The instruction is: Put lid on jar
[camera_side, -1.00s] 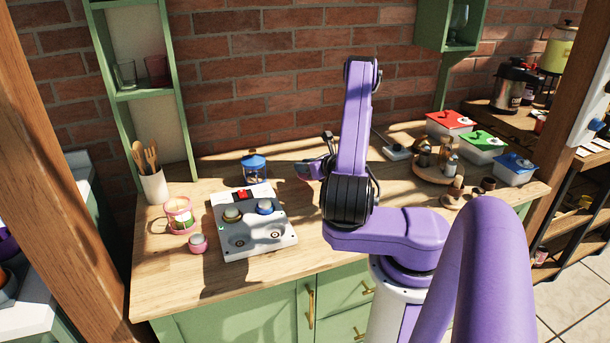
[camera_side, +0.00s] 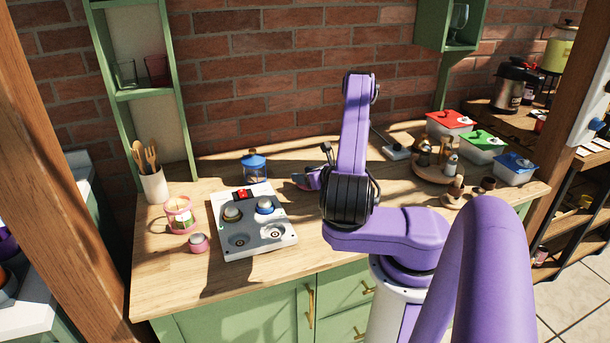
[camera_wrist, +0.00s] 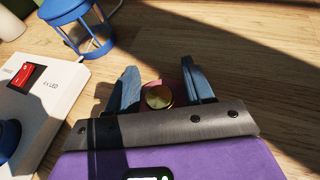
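A dark pink lid with a round gold knob (camera_wrist: 159,97) lies between my gripper's fingers (camera_wrist: 160,66) in the wrist view. A finger stands on each side, apart from the knob; the right one is close to the lid's edge, and contact is unclear. In the side view my gripper (camera_side: 306,179) is low over the worktop, partly behind my arm, and the lid is hidden. A pink-rimmed glass jar (camera_side: 179,214) stands at the left of the worktop with pale and green contents. A blue-topped jar or lantern (camera_side: 255,168) stands left of my gripper.
A small pink pot (camera_side: 198,243) is beside the pink-rimmed jar. A utensil cup (camera_side: 154,186) stands behind it. Lidded boxes (camera_side: 450,122) and a round wooden tray (camera_side: 427,177) are at right.

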